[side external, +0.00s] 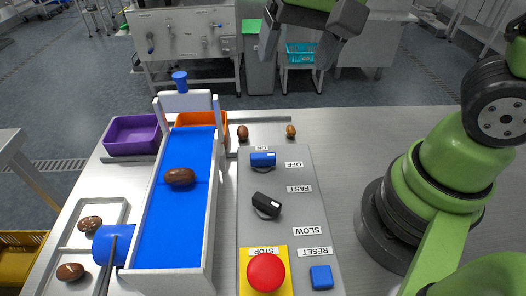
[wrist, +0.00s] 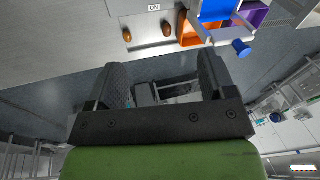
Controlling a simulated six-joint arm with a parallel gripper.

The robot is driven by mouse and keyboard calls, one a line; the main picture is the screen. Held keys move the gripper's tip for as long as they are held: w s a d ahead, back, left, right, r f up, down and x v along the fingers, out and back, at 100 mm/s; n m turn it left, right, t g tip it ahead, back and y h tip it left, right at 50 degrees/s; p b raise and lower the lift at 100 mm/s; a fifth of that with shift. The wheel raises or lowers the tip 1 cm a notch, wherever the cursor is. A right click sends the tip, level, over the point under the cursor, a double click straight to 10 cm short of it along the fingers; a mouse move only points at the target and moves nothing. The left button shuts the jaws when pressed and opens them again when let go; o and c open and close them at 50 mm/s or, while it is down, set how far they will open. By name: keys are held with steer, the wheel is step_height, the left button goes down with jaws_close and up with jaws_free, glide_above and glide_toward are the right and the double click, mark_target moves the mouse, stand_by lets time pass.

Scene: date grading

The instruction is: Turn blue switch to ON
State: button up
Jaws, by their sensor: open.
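The blue switch (side external: 263,159) sits at the far end of the grey control panel (side external: 289,218). The ON label (side external: 262,148) is just above it and the OFF label (side external: 293,165) is to its right. Its knob lies roughly crosswise in the picture. My gripper (side external: 295,55) is high above the far side of the table, beyond the switch and apart from it. In the wrist view my gripper (wrist: 165,85) is open with nothing between its fingers. The ON label (wrist: 154,8) shows at the top edge of the wrist view; the switch itself is out of that frame.
A black switch (side external: 266,205), a red stop button (side external: 266,272) and a blue reset button (side external: 321,276) share the panel. A blue conveyor (side external: 180,220) with a date (side external: 180,177) stands left. Purple (side external: 131,136) and orange (side external: 203,120) bins and two loose dates lie at the far end.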

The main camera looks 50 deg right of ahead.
mark_target(263, 155)
steer(key=w+a+f+g, duration=0.1)
steer(key=f, duration=0.5)
steer(key=w+a+f+m+g, duration=0.1)
steer(key=f, duration=0.6)
steer(key=w+a+f+h, duration=0.1)
steer(key=f, duration=0.5)
steer(key=shift+w+a+f+m+g, duration=0.15)
steer(key=shift+f+m+g, duration=0.1)
steer(key=shift+m+g, duration=0.15)
steer(key=c, duration=0.9)
steer(key=shift+c, duration=0.2)
